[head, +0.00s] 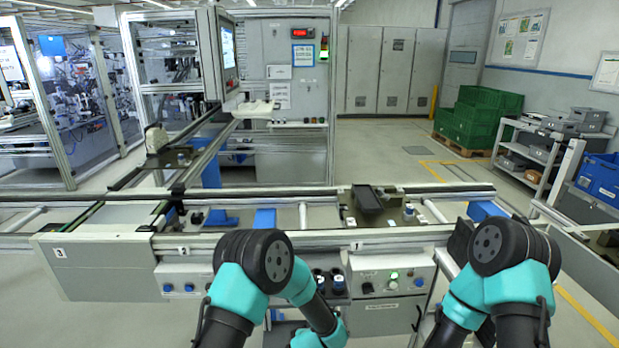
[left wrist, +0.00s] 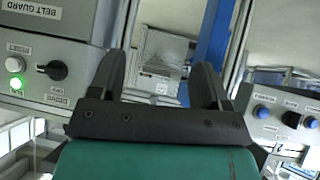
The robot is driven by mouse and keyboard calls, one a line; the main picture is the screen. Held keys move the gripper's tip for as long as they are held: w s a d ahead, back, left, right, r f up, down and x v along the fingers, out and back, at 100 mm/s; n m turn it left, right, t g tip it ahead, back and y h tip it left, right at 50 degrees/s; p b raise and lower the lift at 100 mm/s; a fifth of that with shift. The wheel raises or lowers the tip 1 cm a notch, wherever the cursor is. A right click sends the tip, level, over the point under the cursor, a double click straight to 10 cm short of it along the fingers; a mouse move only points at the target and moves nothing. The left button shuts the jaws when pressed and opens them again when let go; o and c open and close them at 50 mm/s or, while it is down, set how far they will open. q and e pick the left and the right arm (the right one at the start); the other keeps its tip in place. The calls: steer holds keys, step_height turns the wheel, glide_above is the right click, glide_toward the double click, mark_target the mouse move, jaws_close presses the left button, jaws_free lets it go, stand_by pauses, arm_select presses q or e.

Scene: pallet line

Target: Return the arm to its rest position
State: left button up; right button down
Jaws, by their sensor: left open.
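My left arm (head: 265,270) is bent low in front of the line in the head view, and its gripper cannot be made out there. In the left wrist view my left gripper (left wrist: 160,80) has its two black fingers spread wide, with nothing between them. Past the fingers lie a pale box-like thing and a blue post. My right arm (head: 505,275) is folded at the right of the head view, and its gripper does not show.
The conveyor (head: 320,215) runs across in front of me, a black block (head: 367,198) on it. A control box with a lit green button (head: 394,275) hangs below; it also shows left of my fingers in the wrist view (left wrist: 40,75). A panel with blue knobs (left wrist: 285,120) is at right.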

arm_select(q)
steer(key=s+a+f+n+g+h, duration=0.1)
steer(key=s+a+g, duration=0.7)
steer(key=s+a, duration=1.6)
steer(key=s+f+h, duration=0.1)
steer(key=s+f, duration=0.1)
steer(key=s, duration=0.1)
steer(key=shift+a+f+n+g+h, duration=0.2)
steer(key=shift+n+g+h, duration=0.1)
steer(key=shift+n, duration=0.1)
